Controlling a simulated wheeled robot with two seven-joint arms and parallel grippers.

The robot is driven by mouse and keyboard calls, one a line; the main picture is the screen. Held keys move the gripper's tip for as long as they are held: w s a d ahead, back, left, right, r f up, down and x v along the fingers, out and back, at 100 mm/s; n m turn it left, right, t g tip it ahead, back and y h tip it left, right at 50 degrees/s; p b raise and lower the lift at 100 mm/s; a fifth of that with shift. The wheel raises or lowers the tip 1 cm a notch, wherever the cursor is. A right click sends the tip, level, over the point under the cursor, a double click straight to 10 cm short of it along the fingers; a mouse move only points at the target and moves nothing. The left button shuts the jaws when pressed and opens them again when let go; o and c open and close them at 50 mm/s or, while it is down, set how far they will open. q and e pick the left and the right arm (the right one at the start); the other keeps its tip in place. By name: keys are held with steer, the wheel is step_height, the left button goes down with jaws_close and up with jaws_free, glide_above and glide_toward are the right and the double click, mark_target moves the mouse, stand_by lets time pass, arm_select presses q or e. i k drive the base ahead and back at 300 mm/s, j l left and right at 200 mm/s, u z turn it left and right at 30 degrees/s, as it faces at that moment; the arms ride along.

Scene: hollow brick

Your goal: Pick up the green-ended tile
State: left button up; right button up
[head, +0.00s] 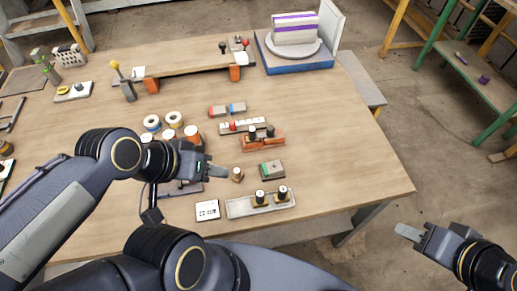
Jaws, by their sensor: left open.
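A small tile with a green end (266,168) lies on top of a grey-brown block (280,174), near the front right of the table. My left gripper (214,169) is open and empty, to the left of this block and apart from it. A small upright brown piece (237,174) stands between them. My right gripper (408,231) is off the table's right edge, far from the tile. Its fingers overlap in this view, so I cannot tell how far apart they are.
A tray (240,211) with two dark-topped pegs lies in front of the block, with a white dotted card (207,210) beside it. An orange-brown holder (271,143) stands behind. The table's right side is clear.

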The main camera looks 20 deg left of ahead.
mark_target(274, 167)
steer(key=l+u, duration=0.1)
steer(key=u, duration=1.45)
steer(key=k+l+u, duration=0.1)
steer(key=l+u, duration=0.15)
steer(key=u, duration=0.2)
steer(key=k+l+u, duration=0.1)
steer(key=l+u, duration=0.15)
steer(key=u, duration=0.25)
steer(key=k+l+u, duration=0.2)
steer(key=u, duration=0.25)
steer(key=k+l+u, duration=0.2)
steer(key=k, duration=0.25)
steer(key=k+l+u, duration=0.15)
steer(key=k, duration=0.3)
steer(key=l, duration=0.1)
